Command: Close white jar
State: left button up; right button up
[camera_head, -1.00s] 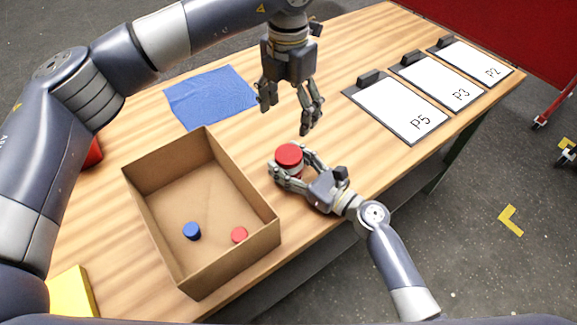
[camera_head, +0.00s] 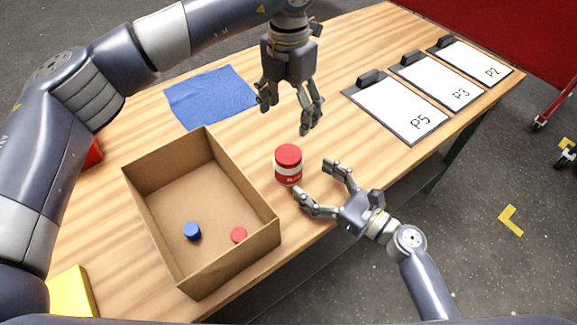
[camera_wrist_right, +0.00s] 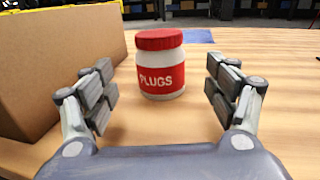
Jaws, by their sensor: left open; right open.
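The white jar (camera_head: 288,172) stands upright on the table, right of the cardboard box, with a red label and a red lid (camera_head: 288,155) on top. In the right wrist view the jar (camera_wrist_right: 161,75) shows the label "PLUGS", and the lid (camera_wrist_right: 159,39) sits level on its mouth. My right gripper (camera_head: 312,182) is open and empty, just right of the jar and apart from it, its fingers facing it. My left gripper (camera_head: 285,118) is open and empty, above the table behind the jar.
The open cardboard box (camera_head: 262,230) holds a blue cap (camera_head: 192,231) and a red cap (camera_head: 239,235). A blue cloth (camera_head: 210,97) lies at the back. Clipboards, including P5 (camera_head: 398,108), lie at the right. A yellow object (camera_head: 71,294) is at the front left. Table between cloth and clipboards is free.

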jog(key=shift+v, duration=1.75)
